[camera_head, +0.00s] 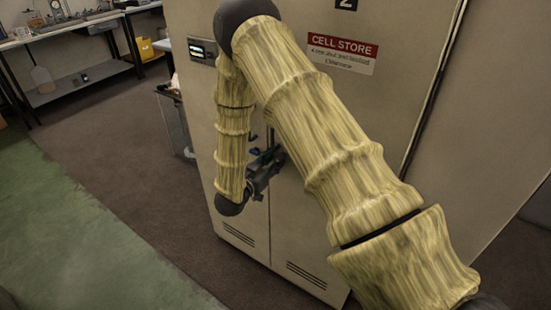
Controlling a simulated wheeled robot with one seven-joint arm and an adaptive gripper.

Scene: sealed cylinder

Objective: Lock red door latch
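A beige cabinet (400,95) with a "CELL STORE" sign (342,48) stands in front of me. Its lower doors meet at a vertical seam. My arm reaches across the cabinet front. My gripper (268,165) is small and dark, close to the doors near the seam. Whether it touches anything there, and whether its fingers are open or shut, I cannot tell. A dark handle-like part (253,137) shows just above it. I cannot make out a red latch; my arm and gripper cover much of this area.
A small display panel (202,50) is on the cabinet's upper left. A grey bin (174,118) stands beside the cabinet. A workbench (75,32) with a lower shelf is at the back left. The floor at left is clear.

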